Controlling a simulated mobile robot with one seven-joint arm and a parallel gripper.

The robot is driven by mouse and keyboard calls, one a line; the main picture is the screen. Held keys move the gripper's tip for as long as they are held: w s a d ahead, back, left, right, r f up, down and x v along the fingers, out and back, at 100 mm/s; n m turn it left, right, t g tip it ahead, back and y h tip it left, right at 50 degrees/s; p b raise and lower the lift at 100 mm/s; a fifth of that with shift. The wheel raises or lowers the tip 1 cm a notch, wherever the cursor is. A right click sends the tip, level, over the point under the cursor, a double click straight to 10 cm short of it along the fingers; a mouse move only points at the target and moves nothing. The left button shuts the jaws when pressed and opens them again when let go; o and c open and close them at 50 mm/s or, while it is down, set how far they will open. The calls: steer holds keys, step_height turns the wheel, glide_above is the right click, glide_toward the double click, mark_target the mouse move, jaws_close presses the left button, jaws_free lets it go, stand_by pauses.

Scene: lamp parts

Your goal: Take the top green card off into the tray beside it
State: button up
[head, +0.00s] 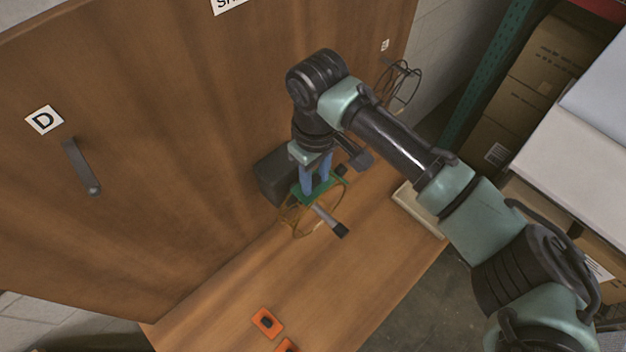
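A green card (332,183) lies at the top of a round brown wire frame (296,224) on the wooden bench. My gripper (315,188) points down at the card, its two blue fingers showing a gap between them. The fingertips overlap the card in the picture, and I cannot tell whether they grip it or only stand at it. Whether more green cards lie beneath is hidden. A cream tray (405,195) sits at the bench's right edge, partly behind my arm.
A dark box (272,178) stands against the upright wooden panel, just left of the card. A dark rod with a grey part (330,220) lies by the wire frame. Orange pieces (267,322) lie on the near bench. The bench between is clear.

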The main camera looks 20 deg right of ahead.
jaws_close()
